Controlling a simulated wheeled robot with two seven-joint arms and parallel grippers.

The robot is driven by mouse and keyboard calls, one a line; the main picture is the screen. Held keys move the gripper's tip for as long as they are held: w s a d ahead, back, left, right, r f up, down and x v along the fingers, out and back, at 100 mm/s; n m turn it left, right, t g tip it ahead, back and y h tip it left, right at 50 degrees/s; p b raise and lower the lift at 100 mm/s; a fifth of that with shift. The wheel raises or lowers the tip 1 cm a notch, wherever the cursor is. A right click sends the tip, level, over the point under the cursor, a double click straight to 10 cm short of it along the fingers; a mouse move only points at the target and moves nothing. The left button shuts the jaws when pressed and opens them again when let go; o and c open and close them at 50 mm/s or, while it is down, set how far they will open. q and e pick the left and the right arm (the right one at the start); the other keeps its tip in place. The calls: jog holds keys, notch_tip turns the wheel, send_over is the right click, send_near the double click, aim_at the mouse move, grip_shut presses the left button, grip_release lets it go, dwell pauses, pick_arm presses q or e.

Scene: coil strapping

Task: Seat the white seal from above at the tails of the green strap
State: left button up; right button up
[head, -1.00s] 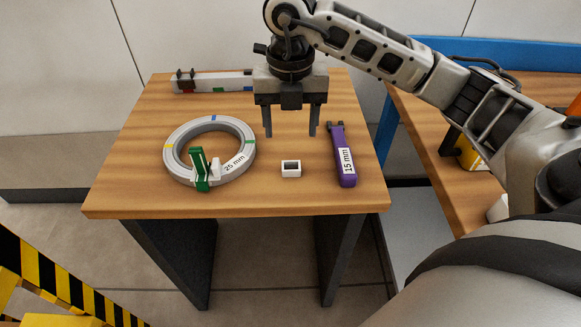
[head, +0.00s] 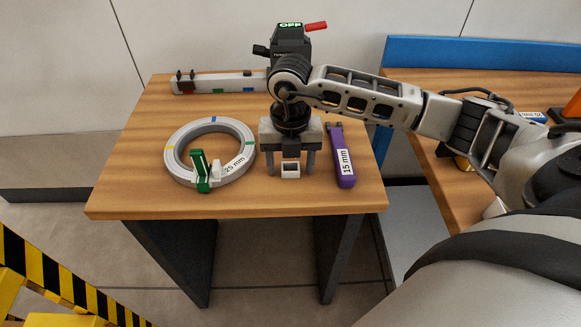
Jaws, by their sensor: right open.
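The white seal (head: 290,170) is a small hollow block on the wooden table. My right gripper (head: 291,172) is open and low over the table, with one finger on each side of the seal; I cannot tell whether they touch it. The white coil (head: 180,174), labelled 25 mm, lies flat to the left of the seal. The green strap (head: 200,170) stands up at the coil's front, with its tails raised. A small white piece (head: 216,167) stands beside the strap on the coil. My left gripper is not in view.
A purple tool (head: 341,160) labelled 15 mm lies just right of my right gripper. A pale rail (head: 219,84) and a dark device with a green OFF display (head: 290,44) are at the back. The table's front edge (head: 236,215) is close.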

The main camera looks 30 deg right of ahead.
jog(key=c, duration=1.1)
jog(key=shift+o, duration=0.2)
jog(key=shift+r, duration=0.1)
